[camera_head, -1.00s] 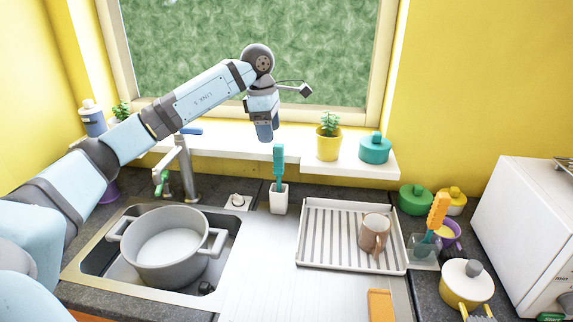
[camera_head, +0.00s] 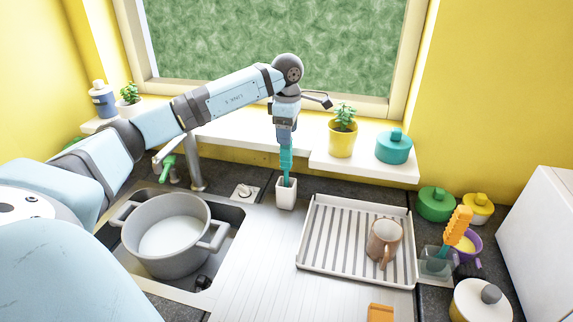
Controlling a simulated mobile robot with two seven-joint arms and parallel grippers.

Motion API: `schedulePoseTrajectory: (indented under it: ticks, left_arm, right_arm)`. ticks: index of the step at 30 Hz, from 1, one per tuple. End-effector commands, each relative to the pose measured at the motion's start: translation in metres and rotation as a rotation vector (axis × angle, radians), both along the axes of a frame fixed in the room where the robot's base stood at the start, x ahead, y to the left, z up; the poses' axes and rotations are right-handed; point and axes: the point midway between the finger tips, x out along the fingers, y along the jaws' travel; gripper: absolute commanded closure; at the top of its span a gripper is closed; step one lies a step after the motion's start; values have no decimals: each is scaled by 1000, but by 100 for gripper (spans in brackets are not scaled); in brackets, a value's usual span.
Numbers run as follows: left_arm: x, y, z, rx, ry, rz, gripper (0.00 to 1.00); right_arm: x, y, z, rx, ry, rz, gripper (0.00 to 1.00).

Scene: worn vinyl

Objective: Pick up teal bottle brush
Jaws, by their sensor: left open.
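The teal bottle brush (camera_head: 286,165) stands upright in a small white holder (camera_head: 286,196) behind the sink and drainboard. My left gripper (camera_head: 285,140) points straight down right over the brush, its fingers at the level of the brush's upper end. The gripper is open, and its fingers cover the top of the brush. I cannot tell whether the fingers touch it. My right gripper is not in view.
A grey pot (camera_head: 170,238) sits in the sink left of the holder. A white dish rack (camera_head: 312,262) with a brown mug (camera_head: 384,240) is to the right. The windowsill (camera_head: 235,137) with a yellow plant pot (camera_head: 342,140) and teal jar (camera_head: 394,148) runs behind.

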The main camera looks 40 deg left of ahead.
Motion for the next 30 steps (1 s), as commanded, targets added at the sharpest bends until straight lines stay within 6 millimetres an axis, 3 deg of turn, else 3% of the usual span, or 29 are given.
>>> schedulePoseTrajectory:
  ticks: [10,19,20,27,30]
  left_arm:
    - [-1,3,-44,-1,2,0,38]
    - [-1,3,-52,-1,0,0,38]
    - [-1,3,-52,-1,0,-1,41]
    - [-1,3,-52,-1,0,-1,92]
    - [-1,3,-52,-1,0,-1,92]
  right_arm:
    - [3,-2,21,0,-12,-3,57]
    - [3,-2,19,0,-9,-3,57]
    - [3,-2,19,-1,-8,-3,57]
    - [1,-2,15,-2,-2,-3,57]
    - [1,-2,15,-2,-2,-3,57]
